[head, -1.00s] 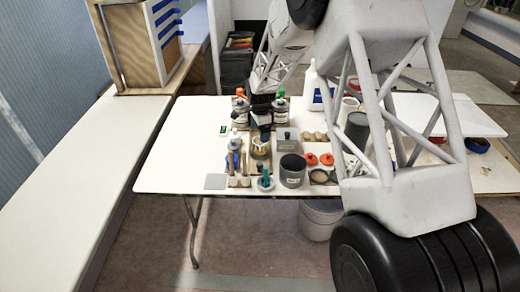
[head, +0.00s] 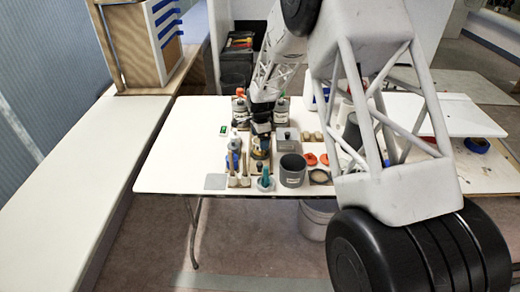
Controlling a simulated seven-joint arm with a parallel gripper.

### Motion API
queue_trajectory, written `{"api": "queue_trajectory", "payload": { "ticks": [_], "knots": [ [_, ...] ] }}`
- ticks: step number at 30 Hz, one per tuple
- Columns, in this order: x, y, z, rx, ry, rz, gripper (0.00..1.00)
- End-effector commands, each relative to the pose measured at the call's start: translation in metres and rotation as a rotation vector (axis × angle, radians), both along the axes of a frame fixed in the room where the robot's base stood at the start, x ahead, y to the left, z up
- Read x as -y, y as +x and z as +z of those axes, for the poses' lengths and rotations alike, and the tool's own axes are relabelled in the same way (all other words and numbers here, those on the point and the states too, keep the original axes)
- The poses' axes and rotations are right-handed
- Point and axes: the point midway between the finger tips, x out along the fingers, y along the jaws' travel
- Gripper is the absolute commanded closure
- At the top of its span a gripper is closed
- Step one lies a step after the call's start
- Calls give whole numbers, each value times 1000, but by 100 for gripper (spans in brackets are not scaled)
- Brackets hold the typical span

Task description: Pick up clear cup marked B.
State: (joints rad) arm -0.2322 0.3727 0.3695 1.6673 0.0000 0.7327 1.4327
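My gripper (head: 260,134) points down among the small items on the white table, in the middle of the head view. It is small and dark here, and I cannot make out whether its fingers are apart or closed. A small cup-like item with yellowish and dark parts (head: 260,152) is right under the gripper and partly hidden by it. I cannot read a letter B on any cup, so I cannot tell which is the clear cup marked B. I cannot tell if the gripper touches this item.
Bottles with orange (head: 240,108) and green (head: 281,105) tops stand behind the gripper. A grey cup (head: 292,171), a teal-topped item (head: 265,180) and a blue-and-white bottle (head: 234,152) crowd the front. Orange lids (head: 311,159) lie to the right. The left table area (head: 180,150) is clear.

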Motion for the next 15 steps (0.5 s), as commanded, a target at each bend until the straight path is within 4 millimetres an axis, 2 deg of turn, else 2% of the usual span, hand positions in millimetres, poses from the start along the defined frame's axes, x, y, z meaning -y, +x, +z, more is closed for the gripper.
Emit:
{"api": "queue_trajectory", "payload": {
  "ticks": [9,15],
  "knots": [
    [-1,-2,-35,-1,0,0,10],
    [-1,-2,-41,1,0,0,10]
  ]
}}
